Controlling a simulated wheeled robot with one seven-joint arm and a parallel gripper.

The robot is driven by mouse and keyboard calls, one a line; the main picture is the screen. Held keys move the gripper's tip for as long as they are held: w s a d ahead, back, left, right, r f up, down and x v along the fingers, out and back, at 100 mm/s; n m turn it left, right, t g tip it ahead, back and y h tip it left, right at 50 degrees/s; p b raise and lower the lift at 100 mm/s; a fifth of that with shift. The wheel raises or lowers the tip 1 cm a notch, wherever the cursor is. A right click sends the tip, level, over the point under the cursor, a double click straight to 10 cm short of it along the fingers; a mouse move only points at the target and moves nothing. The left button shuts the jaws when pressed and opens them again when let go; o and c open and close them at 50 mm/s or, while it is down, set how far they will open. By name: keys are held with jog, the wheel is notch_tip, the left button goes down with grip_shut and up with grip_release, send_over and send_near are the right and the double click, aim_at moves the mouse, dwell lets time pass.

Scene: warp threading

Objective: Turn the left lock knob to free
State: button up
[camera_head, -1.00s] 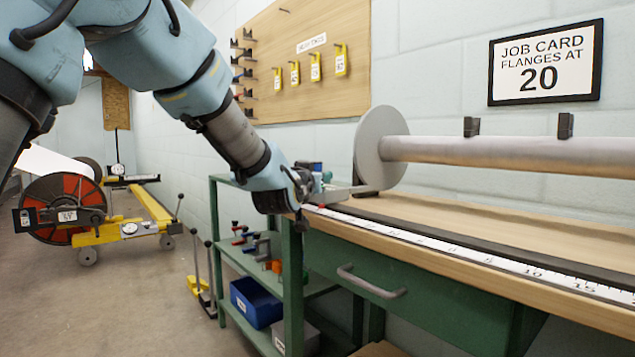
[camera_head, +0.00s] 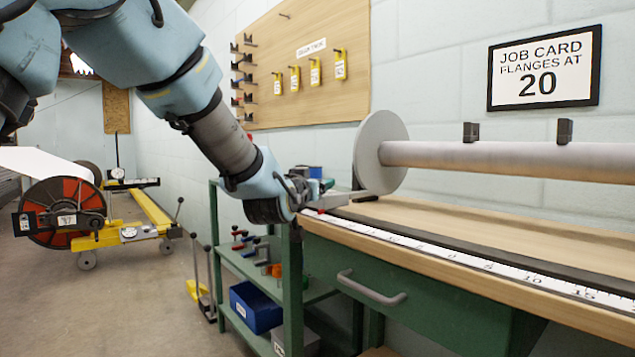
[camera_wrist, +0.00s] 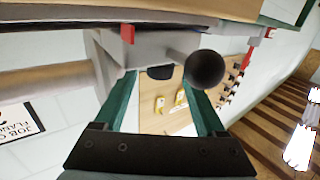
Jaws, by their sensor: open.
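A dark round ball knob (camera_wrist: 205,68) on a short grey stem shows in the wrist view, by the tip of the right-hand finger. The stem joins a grey block (camera_wrist: 145,48) at the bench end; a small red pointer (camera_wrist: 127,34) sits on it. My gripper (camera_wrist: 158,80) is open, its two green fingers spread and nothing visibly held between them. I cannot tell whether a finger touches the knob. In the head view my gripper (camera_head: 318,188) is at the left end of the bench, just left of the grey flange disc (camera_head: 376,152). The knob is hidden there.
A grey tube (camera_head: 500,160) runs right from the flange above the wooden bench (camera_head: 440,218). A ruler strip (camera_head: 440,252) lies along the bench front. A green shelf trolley (camera_head: 290,290) stands below my gripper. Open floor lies left, before a yellow frame (camera_head: 150,215).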

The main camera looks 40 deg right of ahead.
jog(key=v, duration=0.8)
jog(key=shift+s, duration=0.1)
jog(key=w+a+f+n+y, duration=0.2)
jog(key=w+a+f+y, duration=0.2)
jog(key=w+a+f, duration=0.45)
jog(key=w+a+f+n+y, duration=0.2)
jog(key=w+a+f+y, duration=0.3)
jog(key=a, duration=0.7)
jog(key=s+a+f+n+g+y, duration=0.2)
jog(key=s+a+f, duration=0.15)
jog(key=a, duration=0.55)
jog(key=s+a+f+n+g+y, duration=0.2)
jog(key=s+a+f+g, duration=0.15)
jog(key=a, duration=0.65)
jog(key=s+a+f+n+g+y, duration=0.25)
jog(key=a+f, duration=0.25)
jog(key=a, duration=0.4)
notch_tip(320, 180, up, 34)
jog(key=s+p, duration=0.1)
jog(key=p, duration=3.3)
jog(key=shift+s+a, duration=0.3)
jog(key=shift+s, duration=0.1)
